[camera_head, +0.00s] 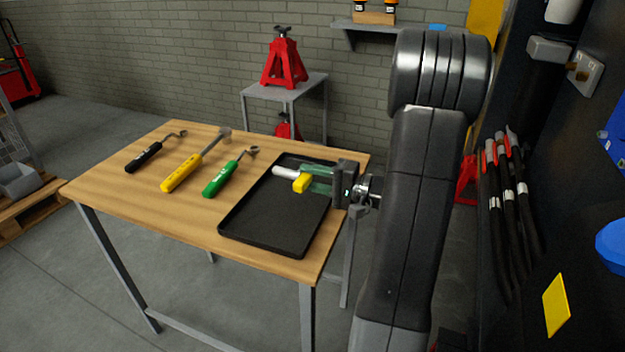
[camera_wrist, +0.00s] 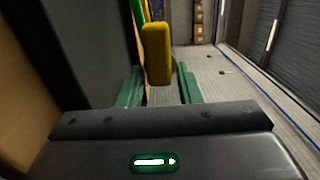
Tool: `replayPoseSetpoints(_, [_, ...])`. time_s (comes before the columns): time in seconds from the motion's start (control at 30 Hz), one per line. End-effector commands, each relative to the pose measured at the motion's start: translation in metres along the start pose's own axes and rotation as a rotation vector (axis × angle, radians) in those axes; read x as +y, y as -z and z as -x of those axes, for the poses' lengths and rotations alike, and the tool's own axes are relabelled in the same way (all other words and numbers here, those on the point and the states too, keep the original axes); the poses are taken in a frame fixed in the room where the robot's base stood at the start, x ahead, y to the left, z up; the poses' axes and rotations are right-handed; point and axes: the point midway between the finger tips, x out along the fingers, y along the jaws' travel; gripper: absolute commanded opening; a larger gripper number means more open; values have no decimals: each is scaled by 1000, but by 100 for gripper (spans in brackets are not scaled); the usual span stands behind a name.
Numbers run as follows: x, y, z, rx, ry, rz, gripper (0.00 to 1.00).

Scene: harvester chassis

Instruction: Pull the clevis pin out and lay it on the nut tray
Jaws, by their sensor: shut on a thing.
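The clevis pin has a yellow head (camera_head: 302,183) and a silver shaft (camera_head: 284,172) pointing left in the head view. My gripper (camera_head: 312,176), with green fingers, is shut on the pin and comes in from the right. In the wrist view the yellow head (camera_wrist: 157,53) stands between the fingertips of my gripper (camera_wrist: 159,75); the shaft is hidden there. The black nut tray (camera_head: 275,215) lies on the wooden table. The pin is over the tray's far part in the head view; I cannot tell whether it touches the tray. The tray's visible floor is bare.
A black-handled tool (camera_head: 145,157), a yellow-handled tool (camera_head: 182,174) and a green-handled tool (camera_head: 218,181) lie left of the tray. A red jack stand (camera_head: 284,62) stands on a small grey table behind. Dark hoses (camera_head: 508,190) hang on the machine at right.

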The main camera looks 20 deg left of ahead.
Motion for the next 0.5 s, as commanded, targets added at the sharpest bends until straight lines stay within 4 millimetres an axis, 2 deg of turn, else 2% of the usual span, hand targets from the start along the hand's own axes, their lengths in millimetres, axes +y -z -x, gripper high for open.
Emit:
replayPoseSetpoints(0.07, [7, 0, 0, 0, 1, 2, 0])
replayPoseSetpoints(0.37, [6, 0, 0, 0, 1, 1, 0])
replayPoseSetpoints(0.4, [6, 0, 0, 0, 1, 1, 38])
replayPoseSetpoints(0.5, [6, 0, 0, 0, 1, 1, 57])
